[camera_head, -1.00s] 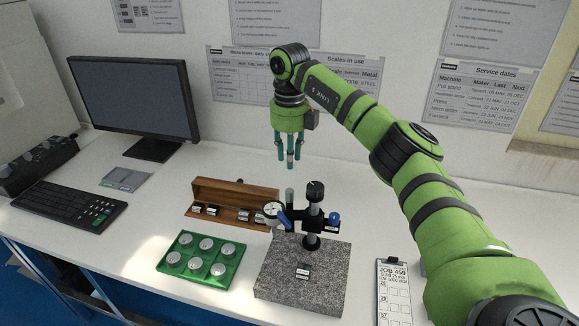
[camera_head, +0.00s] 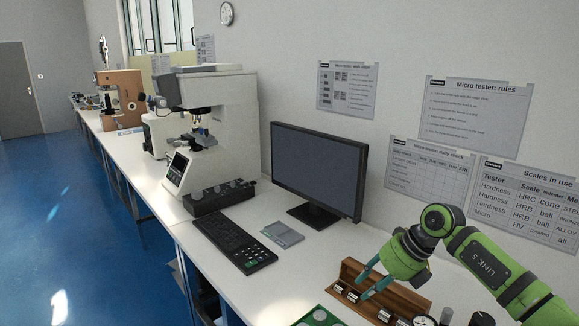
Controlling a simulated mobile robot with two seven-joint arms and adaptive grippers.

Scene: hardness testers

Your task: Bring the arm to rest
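My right arm (camera_head: 490,268) comes in from the lower right corner. Its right gripper (camera_head: 361,287) hangs at the lower right of the head view, with teal fingers pointing down and left. The fingers stand apart with nothing between them, so it is open and empty. It shows in front of the wooden box (camera_head: 408,297) of small blocks; the height between them is hard to tell. My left gripper is not in view.
A monitor (camera_head: 318,168), keyboard (camera_head: 233,240) and black control box (camera_head: 219,197) stand left of the gripper. A large white tester (camera_head: 228,125) is beyond them. A green tray (camera_head: 318,316) and a dial gauge (camera_head: 423,321) are cut off at the bottom edge.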

